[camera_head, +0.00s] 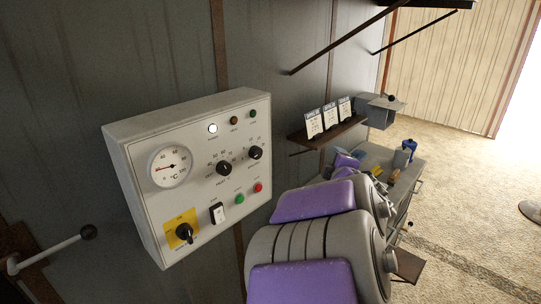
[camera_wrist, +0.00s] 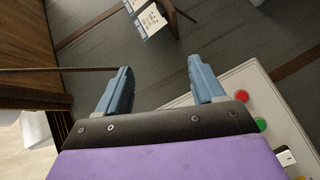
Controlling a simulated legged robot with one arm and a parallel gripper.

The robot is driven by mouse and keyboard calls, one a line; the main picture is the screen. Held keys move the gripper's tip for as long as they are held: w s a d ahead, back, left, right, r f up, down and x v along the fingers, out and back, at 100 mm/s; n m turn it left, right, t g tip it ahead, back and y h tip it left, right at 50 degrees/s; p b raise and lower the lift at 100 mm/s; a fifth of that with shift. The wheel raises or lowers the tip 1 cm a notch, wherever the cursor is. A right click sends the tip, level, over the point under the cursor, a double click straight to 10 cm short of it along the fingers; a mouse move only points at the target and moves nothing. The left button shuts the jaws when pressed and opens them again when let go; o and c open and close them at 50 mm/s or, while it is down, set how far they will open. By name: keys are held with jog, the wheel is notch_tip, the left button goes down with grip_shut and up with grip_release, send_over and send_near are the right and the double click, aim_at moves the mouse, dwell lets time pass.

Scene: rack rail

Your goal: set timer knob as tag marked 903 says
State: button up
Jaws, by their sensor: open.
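A white control panel (camera_head: 135,165) is on the grey wall. It has two black round knobs, an upper right knob (camera_head: 256,152) and a middle knob (camera_head: 224,168), plus a black rotary switch (camera_head: 184,232) on a yellow plate. Their labels are too small to read, so I cannot tell which is the timer knob. Three white tags (camera_head: 313,123) stand on a small brown shelf (camera_head: 328,133); their numbers are unreadable. My gripper (camera_wrist: 160,65) is open and empty, with blue fingers apart, near the panel's edge and touching nothing visible.
The panel also has a dial gauge (camera_head: 168,167), a white rocker switch (camera_head: 217,213), a green button (camera_head: 240,199) and a red button (camera_head: 258,187). A lever (camera_head: 50,248) juts out at lower left. A grey bench (camera_head: 405,180) with small objects stands beyond my arm. Dark rods project above.

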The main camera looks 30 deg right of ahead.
jog(key=w+a+r+n+t+y, duration=0.1)
jog(key=w+a+n+t+y, duration=0.1)
jog(key=n, duration=0.2)
jog(key=n+t+y, duration=0.2)
jog(key=n+y, duration=0.7)
jog(key=y, duration=0.3)
send_near(255, 156)
jog(key=shift+h, duration=0.4)
jog(key=b+x, duration=0.1)
jog(key=x, duration=0.8)
jog(key=shift+a+r, duration=0.15)
jog(key=shift+a, duration=0.05)
jog(key=shift+d, duration=1.5)
jog(key=shift+c, duration=1.4)
jog(key=shift+a, duration=0.1)
jog(key=shift+c, duration=0.9)
jog(key=shift+a, duration=0.85)
jog(key=c, duration=0.4)
jog(key=shift+c, duration=0.9)
jog(key=shift+d, duration=0.15)
